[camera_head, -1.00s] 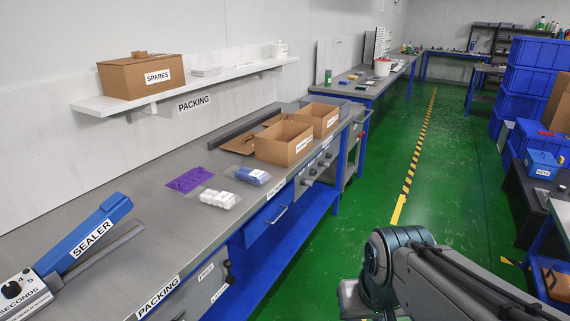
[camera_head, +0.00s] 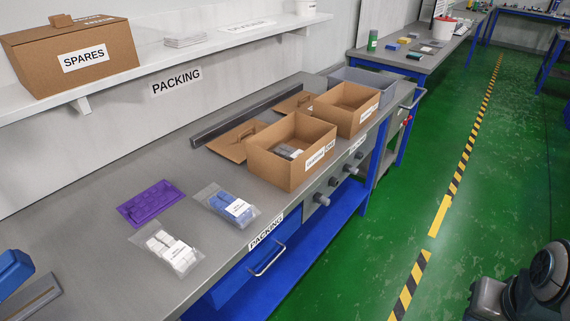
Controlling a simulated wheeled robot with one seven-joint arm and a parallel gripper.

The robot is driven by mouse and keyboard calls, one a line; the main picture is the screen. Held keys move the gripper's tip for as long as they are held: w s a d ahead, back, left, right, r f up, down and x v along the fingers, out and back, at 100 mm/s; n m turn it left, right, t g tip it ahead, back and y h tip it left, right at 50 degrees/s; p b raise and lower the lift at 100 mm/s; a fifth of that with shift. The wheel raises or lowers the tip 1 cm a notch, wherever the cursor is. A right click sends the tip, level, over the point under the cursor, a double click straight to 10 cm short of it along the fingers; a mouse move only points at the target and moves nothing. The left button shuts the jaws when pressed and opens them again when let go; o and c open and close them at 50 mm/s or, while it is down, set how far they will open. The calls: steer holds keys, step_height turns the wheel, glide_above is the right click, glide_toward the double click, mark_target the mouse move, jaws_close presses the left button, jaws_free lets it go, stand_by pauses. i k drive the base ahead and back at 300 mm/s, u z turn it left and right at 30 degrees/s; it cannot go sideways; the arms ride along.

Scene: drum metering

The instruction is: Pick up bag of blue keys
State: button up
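A clear bag of blue keys (camera_head: 227,204) with a white label lies flat on the grey packing bench (camera_head: 104,264), near its front edge. A similar bag of white keys (camera_head: 166,247) lies to its left and nearer to me. A purple tray-like piece (camera_head: 150,202) lies behind the two bags. My gripper is not in view. Part of my arm shows at the lower right, over the green floor and well apart from the bags.
Two open cardboard boxes (camera_head: 291,150) (camera_head: 346,108) stand right of the bags. A dark bar (camera_head: 246,116) lies behind them. Part of the blue sealer (camera_head: 14,270) shows at the lower left. A shelf (camera_head: 176,61) with a SPARES box (camera_head: 70,56) hangs above. The aisle floor is clear.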

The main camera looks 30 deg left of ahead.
mark_target(234, 209)
steer(key=u, duration=0.5)
steer(key=i, duration=0.9)
steer(key=u, duration=1.3)
steer(key=i, duration=0.4)
steer(key=u, duration=0.4)
